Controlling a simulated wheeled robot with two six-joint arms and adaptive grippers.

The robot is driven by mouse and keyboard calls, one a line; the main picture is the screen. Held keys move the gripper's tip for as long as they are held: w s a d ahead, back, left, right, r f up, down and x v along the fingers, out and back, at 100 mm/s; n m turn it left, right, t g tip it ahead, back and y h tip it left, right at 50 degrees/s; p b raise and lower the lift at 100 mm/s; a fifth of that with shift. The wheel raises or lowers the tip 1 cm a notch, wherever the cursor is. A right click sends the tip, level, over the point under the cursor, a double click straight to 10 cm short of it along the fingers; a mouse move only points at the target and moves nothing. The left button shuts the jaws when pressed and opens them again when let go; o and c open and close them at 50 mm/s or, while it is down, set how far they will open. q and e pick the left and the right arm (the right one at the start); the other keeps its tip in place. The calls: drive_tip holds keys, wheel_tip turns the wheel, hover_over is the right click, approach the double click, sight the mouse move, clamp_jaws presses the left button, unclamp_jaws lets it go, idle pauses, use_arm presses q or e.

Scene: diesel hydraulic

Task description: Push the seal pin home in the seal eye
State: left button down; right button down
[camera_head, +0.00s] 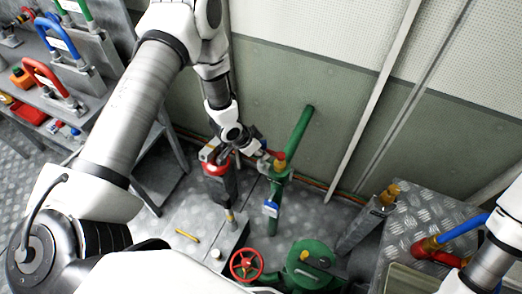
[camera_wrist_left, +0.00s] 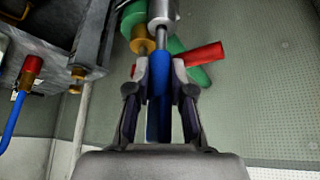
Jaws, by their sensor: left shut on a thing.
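My left gripper (camera_head: 262,154) is beside the green pipe (camera_head: 297,130) in the head view. In the left wrist view its fingers (camera_wrist_left: 157,78) are shut on a blue piece (camera_wrist_left: 160,72), which I take to be the seal pin. A silver cylinder (camera_wrist_left: 163,10) lies in line with the blue piece at its far end. A red lever (camera_wrist_left: 205,55) and a brass fitting (camera_wrist_left: 143,44) are close behind it. I cannot make out the seal eye, or how far the pin is in it. My right arm (camera_head: 495,255) shows at the lower right, its gripper not visible.
A blue tag (camera_head: 271,209) hangs on the green pipe. A red handwheel (camera_head: 246,265) and a green housing (camera_head: 310,265) stand below. A blue hose with a red coupling (camera_head: 430,248) is at the right. A rack with coloured handles (camera_head: 60,85) stands at the left.

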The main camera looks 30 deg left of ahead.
use_arm(q)
drive_tip(key=shift+f+b, duration=0.55)
drive_tip(key=shift+f, duration=0.2)
drive_tip(key=shift+s+r, duration=0.1)
drive_tip(key=shift+r, duration=0.05)
drive_tip(key=shift+r+p, duration=0.2)
drive_tip(key=shift+p, duration=0.1)
drive_tip(key=shift+r+p, duration=0.55)
drive_tip(key=shift+r, duration=0.3)
drive_tip(key=shift+f+b, duration=0.75)
drive_tip(key=shift+f, duration=0.15)
idle(0.8)
drive_tip(key=shift+r+p, duration=0.4)
drive_tip(key=shift+r, duration=0.15)
drive_tip(key=shift+f+b, duration=0.6)
drive_tip(key=shift+f, duration=0.1)
idle(1.1)
